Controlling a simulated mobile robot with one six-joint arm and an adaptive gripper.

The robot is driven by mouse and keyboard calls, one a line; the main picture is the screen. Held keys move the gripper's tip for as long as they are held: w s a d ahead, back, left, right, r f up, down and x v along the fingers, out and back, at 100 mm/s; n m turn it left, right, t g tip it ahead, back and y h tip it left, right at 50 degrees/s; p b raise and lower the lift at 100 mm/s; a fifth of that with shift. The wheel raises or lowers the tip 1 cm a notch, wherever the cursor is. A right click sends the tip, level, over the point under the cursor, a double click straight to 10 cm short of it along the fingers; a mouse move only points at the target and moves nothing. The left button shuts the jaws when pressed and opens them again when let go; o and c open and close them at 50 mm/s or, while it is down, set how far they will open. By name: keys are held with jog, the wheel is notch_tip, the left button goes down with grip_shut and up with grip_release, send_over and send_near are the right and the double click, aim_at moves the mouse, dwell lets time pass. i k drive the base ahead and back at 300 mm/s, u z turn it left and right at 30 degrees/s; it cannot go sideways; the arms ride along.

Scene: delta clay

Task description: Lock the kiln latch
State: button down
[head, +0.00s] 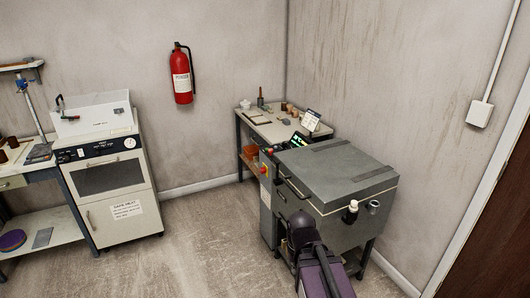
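A grey chest-like unit with a closed flat lid, which looks like the kiln (335,178), stands at the right on dark legs. A bar handle (294,186) runs along its left front edge. A small white-and-black fitting (350,211) and a round grey fitting (373,207) stick out of its right front side. I cannot tell which part is the latch. My purple and dark arm reaches up from the bottom edge in front of the kiln and covers part of its lower front. My gripper's fingers do not show.
A control box with a green screen (299,141) stands at the kiln's left. A workbench (284,129) with small tools is behind it. A white oven (107,178) stands at the left. A red extinguisher (181,75) hangs on the wall. The floor (200,235) between is clear.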

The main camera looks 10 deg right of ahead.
aim_at(270, 151)
jog(key=z, duration=0.05)
jog(key=i, duration=1)
jog(key=u, duration=0.05)
